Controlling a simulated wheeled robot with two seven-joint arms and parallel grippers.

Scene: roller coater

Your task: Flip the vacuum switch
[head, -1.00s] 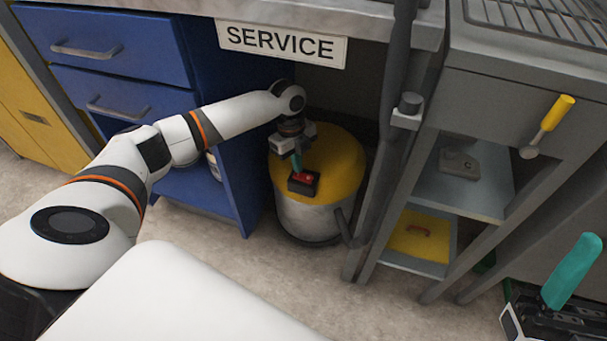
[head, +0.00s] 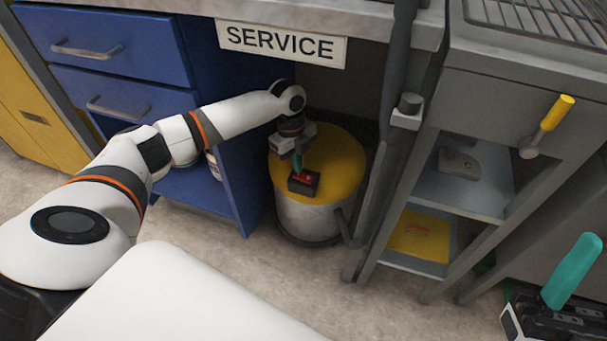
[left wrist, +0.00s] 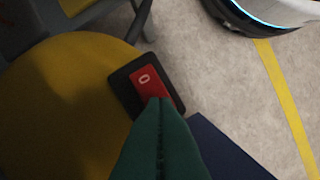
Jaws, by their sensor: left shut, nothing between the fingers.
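The vacuum is a grey drum (head: 310,219) with a yellow lid (head: 340,160), standing under the SERVICE sign. A red rocker switch (head: 303,177) in a black housing sits on the lid's front edge. In the left wrist view the red switch (left wrist: 143,82) shows a white "0" on its far end. My left gripper (head: 298,165) is shut and empty, pointing down at the switch. Its green fingertips (left wrist: 160,105) cover the switch's near end; I cannot tell whether they touch it. In the head view, green fingers of my right gripper (head: 572,272) show at the lower right.
A blue drawer cabinet (head: 120,60) stands left of the vacuum. A grey post (head: 392,110) and a shelf unit (head: 465,190) stand to the right. A dark hose or handle (head: 350,235) is at the drum's right side. The floor in front is clear.

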